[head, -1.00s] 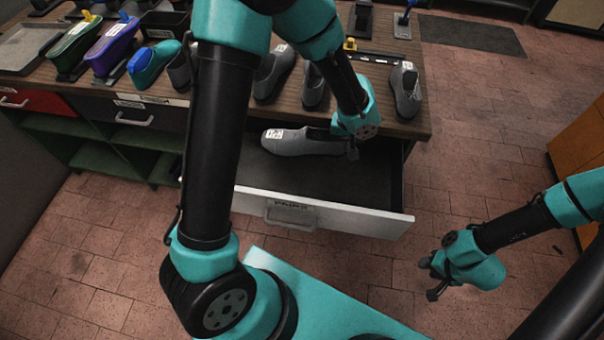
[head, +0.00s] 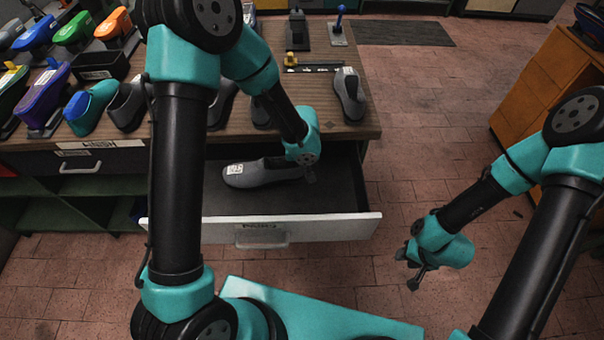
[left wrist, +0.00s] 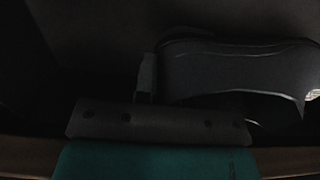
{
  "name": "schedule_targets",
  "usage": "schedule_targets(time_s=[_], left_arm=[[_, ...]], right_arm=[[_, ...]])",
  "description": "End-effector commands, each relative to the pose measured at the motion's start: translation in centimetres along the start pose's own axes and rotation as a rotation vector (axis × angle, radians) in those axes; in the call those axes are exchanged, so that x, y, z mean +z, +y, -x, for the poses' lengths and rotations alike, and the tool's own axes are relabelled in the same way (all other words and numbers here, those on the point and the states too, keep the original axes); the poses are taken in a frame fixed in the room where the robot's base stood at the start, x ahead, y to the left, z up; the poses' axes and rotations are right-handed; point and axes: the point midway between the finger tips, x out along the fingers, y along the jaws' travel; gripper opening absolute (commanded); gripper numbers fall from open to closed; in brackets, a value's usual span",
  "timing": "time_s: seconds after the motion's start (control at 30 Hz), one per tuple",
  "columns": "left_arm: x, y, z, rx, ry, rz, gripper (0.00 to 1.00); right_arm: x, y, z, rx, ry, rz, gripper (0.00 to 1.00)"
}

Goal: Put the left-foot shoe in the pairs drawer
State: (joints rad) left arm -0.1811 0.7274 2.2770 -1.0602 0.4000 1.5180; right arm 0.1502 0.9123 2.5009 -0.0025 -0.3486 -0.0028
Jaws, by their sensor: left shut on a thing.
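A grey shoe (head: 262,173) with a white label on its toe is inside the open drawer (head: 340,228), toe to the left. The drawer has a white front with a handle and a small label. My left gripper (head: 308,172) is shut on the heel end of the shoe, reaching down into the drawer. The shoe also shows in the dark left wrist view (left wrist: 235,75), beside a finger. I cannot tell whether its sole touches the drawer floor. My right gripper (head: 409,270) is open and empty over the brick floor, right of the drawer.
The wooden bench top (head: 335,118) above the drawer holds another grey shoe (head: 348,95) at its right end and several coloured shoes at the left. A black rail (head: 312,67) lies further back. An orange cabinet (head: 545,100) stands at right. Drawer space right of the shoe is clear.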

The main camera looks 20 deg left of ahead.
Motion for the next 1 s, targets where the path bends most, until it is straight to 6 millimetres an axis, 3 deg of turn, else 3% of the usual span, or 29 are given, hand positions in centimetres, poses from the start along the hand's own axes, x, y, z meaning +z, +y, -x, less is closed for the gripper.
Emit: schedule_targets(time_s=[0.17, 0.6, 1.0], left_arm=[[0.0, 0.0, -0.2, -0.001, 0.000, -0.001, 0.00], [0.0, 0.0, -4.0, 0.000, -0.002, 0.000, 0.00], [0.0, 0.0, -4.3, 0.000, -0.001, 0.000, 0.00]], right_arm=[[0.0, 0.0, 0.0, 0.000, 0.000, 0.000, 0.39], [0.0, 0.0, 0.0, 0.000, 0.000, 0.000, 0.39], [0.0, 0.0, 0.0, 0.000, 0.000, 0.000, 0.39]])
